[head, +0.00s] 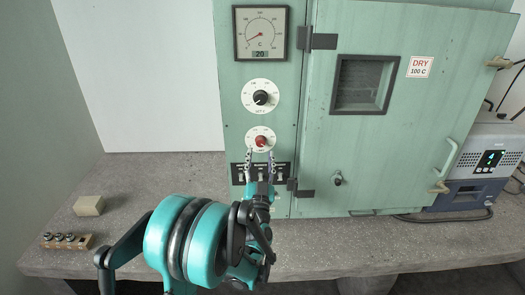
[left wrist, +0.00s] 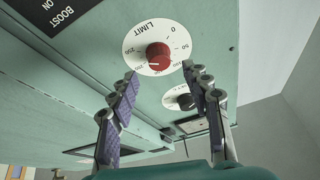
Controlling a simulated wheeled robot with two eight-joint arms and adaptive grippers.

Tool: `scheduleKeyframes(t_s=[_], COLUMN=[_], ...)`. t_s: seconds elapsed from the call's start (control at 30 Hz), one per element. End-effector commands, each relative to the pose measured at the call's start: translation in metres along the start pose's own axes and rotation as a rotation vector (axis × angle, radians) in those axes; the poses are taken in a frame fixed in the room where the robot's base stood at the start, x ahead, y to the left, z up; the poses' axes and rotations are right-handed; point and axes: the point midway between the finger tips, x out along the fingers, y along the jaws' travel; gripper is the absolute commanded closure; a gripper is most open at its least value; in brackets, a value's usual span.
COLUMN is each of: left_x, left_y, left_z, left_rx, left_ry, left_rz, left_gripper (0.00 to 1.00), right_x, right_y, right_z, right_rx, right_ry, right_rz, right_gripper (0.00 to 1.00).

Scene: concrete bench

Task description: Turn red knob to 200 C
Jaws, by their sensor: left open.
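The red knob (head: 261,141) sits at the centre of a round white dial on the green oven panel. It also shows in the left wrist view (left wrist: 158,54), on the dial (left wrist: 135,44) marked LIMIT with a numbered scale. A small pale mark shows on the knob, but I cannot tell which number it points at. My left gripper (head: 259,156) is open just below the knob in the head view. In the left wrist view its fingers (left wrist: 161,88) are spread, with nothing between the tips, apart from the knob. My right gripper is not in view.
A black knob (head: 260,97) and a gauge (head: 260,33) with a display reading 20 are above; a black switch strip (head: 281,171) is below. The oven door (head: 400,120) is shut. A beige block (head: 89,206) and a wooden weight holder (head: 66,241) lie left on the bench.

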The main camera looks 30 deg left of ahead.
Motion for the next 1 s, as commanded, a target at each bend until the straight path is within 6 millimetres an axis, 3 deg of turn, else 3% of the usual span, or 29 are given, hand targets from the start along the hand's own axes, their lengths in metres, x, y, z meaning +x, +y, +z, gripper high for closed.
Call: scheduleKeyframes(t_s=[0.23, 0.57, 0.77, 1.0], left_x=[0.033, 0.039, 0.038, 0.038], left_y=[0.001, 0.001, 0.001, 0.001], left_z=[0.001, 0.000, 0.000, 0.000], left_rx=[0.000, -0.001, -0.001, -0.007], left_ry=[0.000, 0.000, 0.000, 0.000], left_rz=[0.001, 0.002, 0.002, 0.000], left_gripper=[0.52, 0.52, 0.99, 1.00], right_x=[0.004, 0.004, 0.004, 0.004], right_y=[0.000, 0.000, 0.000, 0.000], right_z=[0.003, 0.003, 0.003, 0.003], right_rx=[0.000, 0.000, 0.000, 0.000], right_ry=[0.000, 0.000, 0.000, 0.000], right_rz=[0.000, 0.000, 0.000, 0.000], right_gripper=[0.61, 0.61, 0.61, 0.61])
